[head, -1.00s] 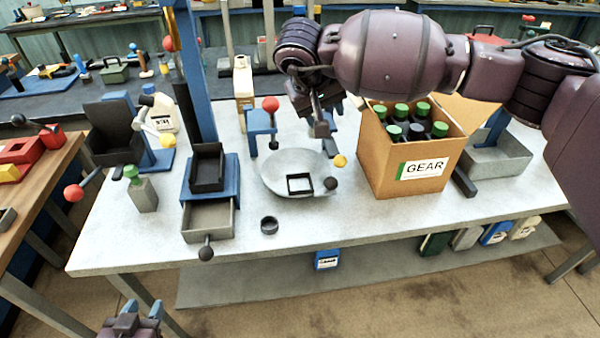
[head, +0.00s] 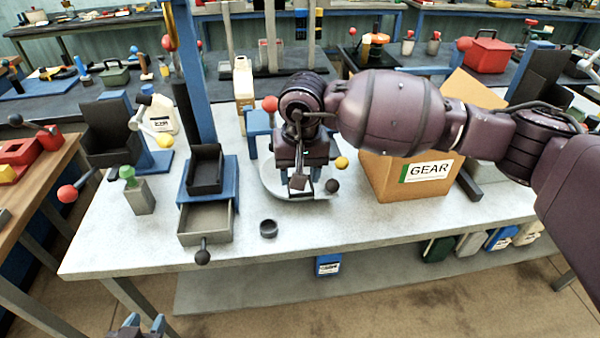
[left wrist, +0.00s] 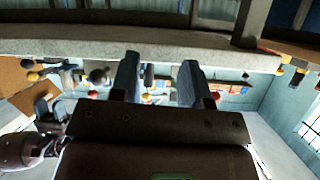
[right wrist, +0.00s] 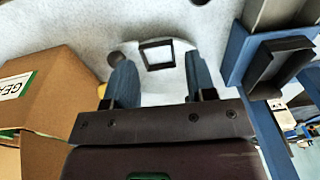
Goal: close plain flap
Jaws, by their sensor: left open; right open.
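The cardboard box (head: 408,190) with a GEAR label stands on the right of the bench. One raised tan flap (head: 472,88) shows behind my right arm; I cannot tell whether it is the plain flap. The arm hides the box's top and the bottles inside. The box (right wrist: 60,95) also shows at the left of the right wrist view. My right gripper (right wrist: 160,84) is open and empty, over the round pan, to the left of the box. My left gripper (head: 139,322) is open and empty, low in front of the bench (left wrist: 158,82).
The round pan (head: 270,185) lies below my right gripper. Left of it are a blue stand with an open grey drawer (head: 207,222) and a small dark cup (head: 268,228). The bench front is mostly clear.

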